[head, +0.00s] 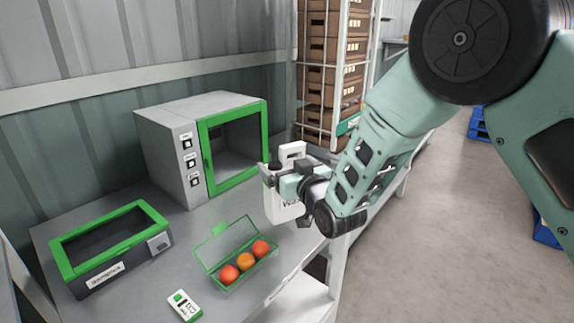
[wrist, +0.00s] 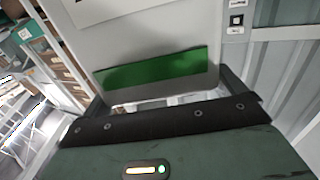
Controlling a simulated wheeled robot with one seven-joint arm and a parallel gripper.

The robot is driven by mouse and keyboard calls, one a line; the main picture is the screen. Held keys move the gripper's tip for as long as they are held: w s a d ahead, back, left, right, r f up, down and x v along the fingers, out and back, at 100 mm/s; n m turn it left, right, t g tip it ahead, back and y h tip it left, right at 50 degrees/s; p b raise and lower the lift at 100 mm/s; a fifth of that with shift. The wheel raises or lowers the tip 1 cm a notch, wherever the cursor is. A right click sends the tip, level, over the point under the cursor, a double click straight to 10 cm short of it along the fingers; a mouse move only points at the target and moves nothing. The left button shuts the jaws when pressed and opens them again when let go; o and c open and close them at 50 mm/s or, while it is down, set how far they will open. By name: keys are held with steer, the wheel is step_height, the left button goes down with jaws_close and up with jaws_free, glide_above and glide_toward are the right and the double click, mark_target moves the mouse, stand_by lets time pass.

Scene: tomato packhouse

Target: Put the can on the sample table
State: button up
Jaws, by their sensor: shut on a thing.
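The can (head: 285,209) is a white jerrycan with an upright handle, a dark cap and partly hidden dark lettering. My gripper (head: 296,184) is shut on it and holds it at the right front edge of the grey table (head: 190,238). The gripper covers part of the can, and I cannot tell whether its base touches anything. In the wrist view, a pale surface with a green band, seemingly the can (wrist: 130,40), fills the middle close up. No sign marks this table as the sample table.
A grey cabinet (head: 165,150) with a green-framed door stands at the back. A green-rimmed box (head: 105,262), an open clear case (head: 212,262) with red and orange tomatoes and a small white device (head: 184,306) are on the table. A rack of brown crates (head: 318,85) stands behind.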

steer(key=shift+f+p, duration=0.4)
steer(key=shift+f, duration=2.3)
steer(key=o, duration=1.7)
steer(key=shift+f, duration=0.1)
steer(key=shift+r, duration=0.2)
steer(key=shift+s+d+f, duration=0.15)
steer(key=shift+s+d, duration=0.05)
steer(key=shift+s, duration=0.1)
steer(key=b+v, duration=0.3)
steer(key=v, duration=0.8)
steer(key=shift+s+d, duration=0.1)
steer(key=shift+s, duration=0.05)
